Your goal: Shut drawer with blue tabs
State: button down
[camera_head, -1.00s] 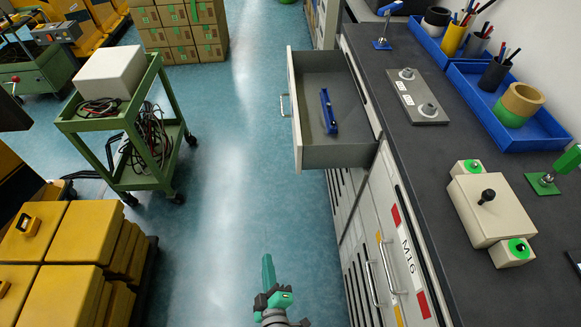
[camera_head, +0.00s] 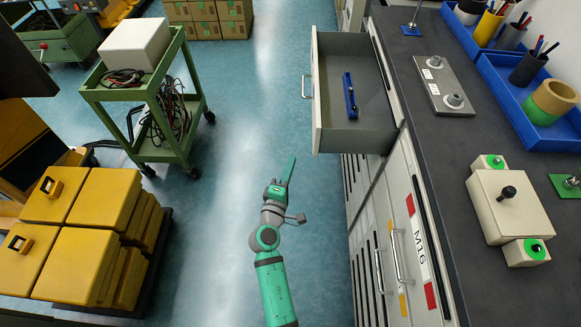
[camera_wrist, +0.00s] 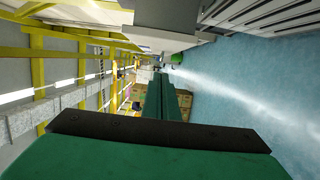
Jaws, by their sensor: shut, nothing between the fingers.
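The open drawer (camera_head: 318,118) sticks out to the left from the upper part of the cabinet under the dark worktop. It is grey inside with a pale front and a handle (camera_head: 306,87) on that front. A blue piece (camera_head: 349,95) lies inside the drawer; it is the only blue part seen there. My gripper (camera_head: 288,170) is shut and empty, over the floor to the lower left of the drawer front and apart from it. In the wrist view, the green fingers (camera_wrist: 160,100) are together and point along the aisle.
A green cart (camera_head: 150,95) with a white box and cables stands to the left. Yellow cases (camera_head: 75,230) are stacked at the lower left. The worktop (camera_head: 450,160) holds blue trays and fixtures. The blue floor (camera_head: 240,130) between cart and drawer is clear.

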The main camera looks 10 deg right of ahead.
jog(key=w+d, duration=0.5)
jog(key=d, duration=0.2)
jog(key=shift+s+d, duration=0.1)
dwell(0.4)
